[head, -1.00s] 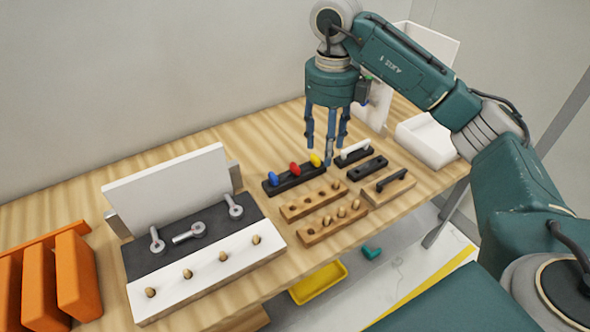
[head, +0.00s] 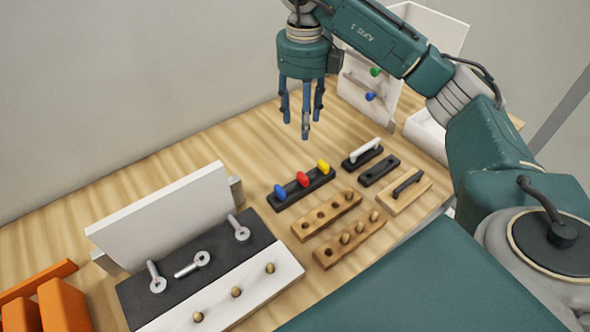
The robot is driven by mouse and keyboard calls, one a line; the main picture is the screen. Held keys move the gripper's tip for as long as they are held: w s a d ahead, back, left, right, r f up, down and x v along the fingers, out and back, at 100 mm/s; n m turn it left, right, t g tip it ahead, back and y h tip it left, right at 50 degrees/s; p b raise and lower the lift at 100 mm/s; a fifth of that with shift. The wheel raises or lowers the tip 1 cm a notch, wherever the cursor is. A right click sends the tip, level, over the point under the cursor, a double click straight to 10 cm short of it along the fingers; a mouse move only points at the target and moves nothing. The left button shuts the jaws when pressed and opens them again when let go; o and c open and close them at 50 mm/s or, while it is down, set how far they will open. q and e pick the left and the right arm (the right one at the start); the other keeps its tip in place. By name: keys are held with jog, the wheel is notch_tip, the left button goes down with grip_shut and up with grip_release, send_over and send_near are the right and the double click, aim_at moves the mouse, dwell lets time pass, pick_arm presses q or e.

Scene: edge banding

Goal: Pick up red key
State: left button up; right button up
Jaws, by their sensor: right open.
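The red key (head: 302,179) stands in a black holder (head: 288,200), between a blue key (head: 280,191) on its left and a yellow key (head: 323,167) on its right. My right gripper (head: 303,122) points down, open and empty, above the table behind the black holder. Its fingers are apart from the keys. My left gripper is not in view.
Wooden peg blocks (head: 327,216) stand in front of the key holder, with black and white handled pieces (head: 362,153) to its right. A white-and-dark fixture (head: 175,262) with metal parts is at left, near orange blocks (head: 62,303). A white panel (head: 372,98) stands behind.

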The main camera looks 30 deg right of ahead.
jog(key=f, duration=0.2)
jog(key=b, duration=0.9)
send_over(301, 176)
notch_tip(301, 176, down, 8)
jog(key=shift+s+f, duration=0.2)
jog(key=shift+f, duration=0.4)
notch_tip(301, 176, down, 4)
jog(key=shift+f, duration=0.1)
jog(key=f+p, duration=0.1)
jog(key=f, duration=0.1)
jog(key=f+p, duration=0.1)
jog(key=f, duration=0.1)
jog(key=shift+w+f, duration=0.2)
jog(key=shift+f, duration=0.55)
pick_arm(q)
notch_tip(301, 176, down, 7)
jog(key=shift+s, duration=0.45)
pick_arm(e)
grip_shut()
